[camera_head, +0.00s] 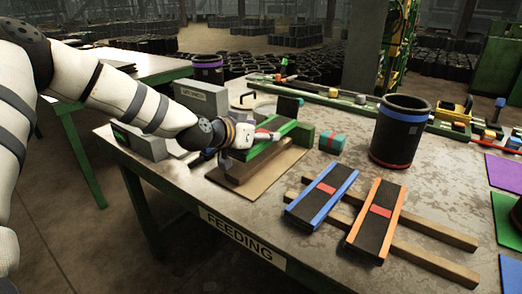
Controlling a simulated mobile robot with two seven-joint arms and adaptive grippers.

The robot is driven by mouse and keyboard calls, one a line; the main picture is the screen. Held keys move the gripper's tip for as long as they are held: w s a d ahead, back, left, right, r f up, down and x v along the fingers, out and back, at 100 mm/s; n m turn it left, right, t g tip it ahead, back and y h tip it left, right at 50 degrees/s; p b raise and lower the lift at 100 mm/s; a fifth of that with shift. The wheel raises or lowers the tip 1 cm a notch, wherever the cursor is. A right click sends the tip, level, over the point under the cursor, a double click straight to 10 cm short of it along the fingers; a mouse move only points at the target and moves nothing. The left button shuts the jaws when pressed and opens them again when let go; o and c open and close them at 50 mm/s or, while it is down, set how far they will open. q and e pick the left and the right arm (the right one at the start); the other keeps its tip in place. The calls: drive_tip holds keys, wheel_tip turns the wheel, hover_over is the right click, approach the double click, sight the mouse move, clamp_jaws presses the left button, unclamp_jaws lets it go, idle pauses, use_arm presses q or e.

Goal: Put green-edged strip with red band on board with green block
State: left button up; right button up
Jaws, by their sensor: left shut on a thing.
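My left gripper (250,138) is shut on the green-edged strip (262,148), whose dark face carries a red band (267,133). The strip is tilted and sits over the tan board (258,188) near the table's left side. A green block (303,136) shows at the right end of the board, close to the strip. The gripper hides part of the strip, and I cannot tell whether the strip touches the board's supports. My right gripper is not in view.
A blue-edged strip (309,208) and an orange-edged strip (370,235) lie across two wooden rails (435,257). A dark cylinder with a blue band (398,137) and a teal-and-red block (331,143) stand behind. Grey boxes (201,99) are left of the board.

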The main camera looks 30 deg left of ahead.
sight(258, 157)
use_arm(q)
drive_tip(key=f, duration=0.1)
drive_tip(key=w+a+f, duration=0.1)
drive_tip(key=f, duration=0.1)
drive_tip(key=shift+w+a+f+b, duration=0.1)
drive_tip(key=shift+w+a+b, duration=0.1)
drive_tip(key=shift+b, duration=0.1)
drive_tip(key=f, duration=0.2)
drive_tip(key=f+b, duration=0.1)
drive_tip(key=shift+w+a+f, duration=0.15)
drive_tip(key=shift+a+f, duration=0.2)
drive_tip(key=shift+r, duration=0.2)
drive_tip(key=shift+f, duration=0.15)
drive_tip(key=o, duration=1.2)
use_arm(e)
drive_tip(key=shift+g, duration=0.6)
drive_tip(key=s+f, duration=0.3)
